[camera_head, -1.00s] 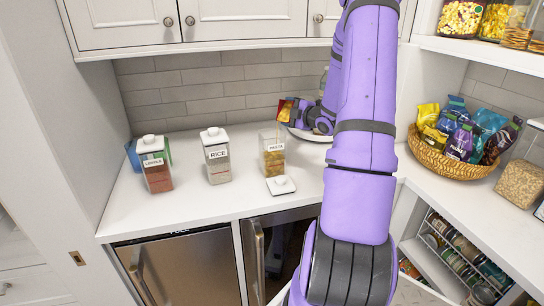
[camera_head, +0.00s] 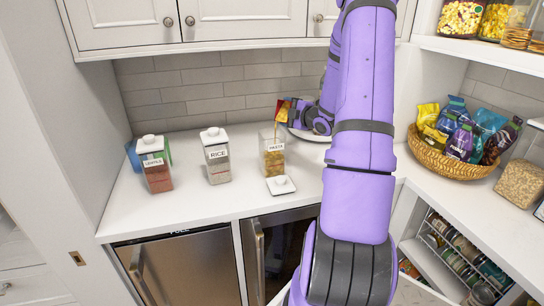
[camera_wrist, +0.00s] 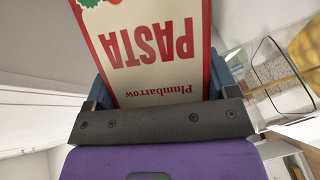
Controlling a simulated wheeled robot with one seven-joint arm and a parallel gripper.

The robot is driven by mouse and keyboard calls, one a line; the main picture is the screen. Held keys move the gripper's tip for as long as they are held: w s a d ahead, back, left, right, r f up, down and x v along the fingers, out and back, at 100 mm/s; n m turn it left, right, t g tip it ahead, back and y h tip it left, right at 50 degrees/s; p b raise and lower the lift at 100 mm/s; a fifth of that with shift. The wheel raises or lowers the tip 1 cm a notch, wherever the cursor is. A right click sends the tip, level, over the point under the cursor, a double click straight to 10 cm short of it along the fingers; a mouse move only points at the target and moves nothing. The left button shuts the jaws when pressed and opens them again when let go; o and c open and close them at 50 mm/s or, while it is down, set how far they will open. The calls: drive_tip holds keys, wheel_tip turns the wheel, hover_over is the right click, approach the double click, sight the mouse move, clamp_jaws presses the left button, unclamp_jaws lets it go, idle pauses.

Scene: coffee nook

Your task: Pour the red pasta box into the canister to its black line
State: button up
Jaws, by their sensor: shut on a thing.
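My gripper (camera_head: 298,116) is shut on the red pasta box (camera_head: 281,106), held tilted above the canister. The box's cream front with "PASTA" (camera_wrist: 148,48) shows upside down in the wrist view, between my fingers. The clear canister (camera_head: 272,152) stands upright on the counter with a PASTA label and golden pasta inside. A thin yellow-orange streak shows between the box's low end and the canister's open top. The canister also shows at the right of the wrist view (camera_wrist: 283,84).
A white lid (camera_head: 280,185) lies on the counter in front of the canister. A RICE canister (camera_head: 217,158) and another lidded canister (camera_head: 155,165) stand to the left. A plate (camera_head: 312,134) is behind my gripper. A snack basket (camera_head: 447,162) is at the right.

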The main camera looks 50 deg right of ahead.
drive_tip(key=shift+s, duration=0.15)
idle(0.5)
drive_tip(key=shift+w+a, duration=0.15)
drive_tip(key=shift+w, duration=0.45)
drive_tip(key=shift+s, duration=0.3)
drive_tip(key=shift+s+a+r+n+t, duration=0.2)
drive_tip(key=shift+a+r+n+t, duration=0.15)
drive_tip(key=shift+a+n, duration=0.35)
idle(2.2)
